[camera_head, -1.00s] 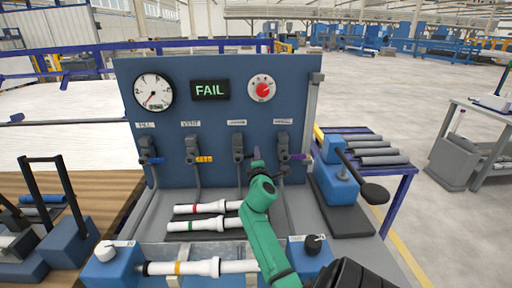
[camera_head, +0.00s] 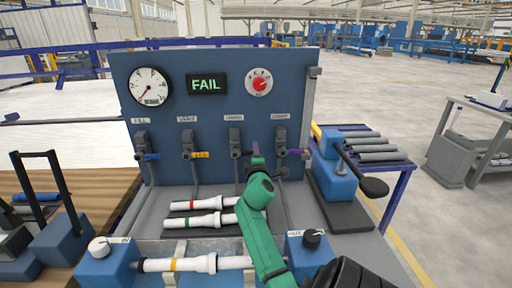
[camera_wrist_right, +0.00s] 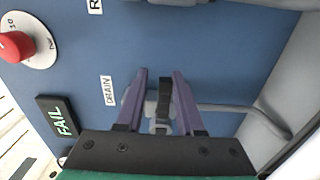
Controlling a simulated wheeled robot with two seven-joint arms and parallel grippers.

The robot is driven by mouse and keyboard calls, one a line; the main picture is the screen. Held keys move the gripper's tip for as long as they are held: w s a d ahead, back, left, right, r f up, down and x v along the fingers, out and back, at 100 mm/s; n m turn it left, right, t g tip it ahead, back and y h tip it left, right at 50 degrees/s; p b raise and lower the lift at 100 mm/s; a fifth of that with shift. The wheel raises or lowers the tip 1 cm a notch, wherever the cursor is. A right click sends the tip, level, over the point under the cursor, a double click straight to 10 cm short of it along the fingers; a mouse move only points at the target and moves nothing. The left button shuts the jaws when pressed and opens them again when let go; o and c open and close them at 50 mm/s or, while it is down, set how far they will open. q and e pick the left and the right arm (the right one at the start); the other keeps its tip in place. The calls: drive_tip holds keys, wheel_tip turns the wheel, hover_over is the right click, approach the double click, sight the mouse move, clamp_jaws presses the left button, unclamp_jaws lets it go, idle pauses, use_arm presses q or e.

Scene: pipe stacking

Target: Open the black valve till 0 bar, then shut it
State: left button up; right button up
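The black valve handle (camera_wrist_right: 164,95) sits between the two purple fingers of my right gripper (camera_wrist_right: 160,85) in the right wrist view, beside a DRAIN label (camera_wrist_right: 107,90). The fingers look apart, with narrow gaps to the handle. In the head view my right gripper (camera_head: 256,156) is at the panel, beside the third valve (camera_head: 236,147); the handle is mostly hidden there. The pressure gauge (camera_head: 150,87) has its red needle pointing lower left; its exact reading is too small to tell. The left gripper is not in view.
White pipes (camera_head: 200,221) lie below. A blue lever device (camera_head: 338,180) stands at right.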

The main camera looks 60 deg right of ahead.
drive_tip(key=shift+w+d+f, duration=0.1)
drive_tip(key=shift+w+f, duration=0.2)
drive_tip(key=shift+f, duration=0.05)
drive_tip(key=b+v, duration=0.1)
drive_tip(key=v, duration=1.3)
drive_tip(key=shift+s+a+b, duration=0.15)
drive_tip(key=shift+a+b, duration=0.1)
drive_tip(key=shift+b, duration=0.15)
drive_tip(key=shift+r, duration=0.15)
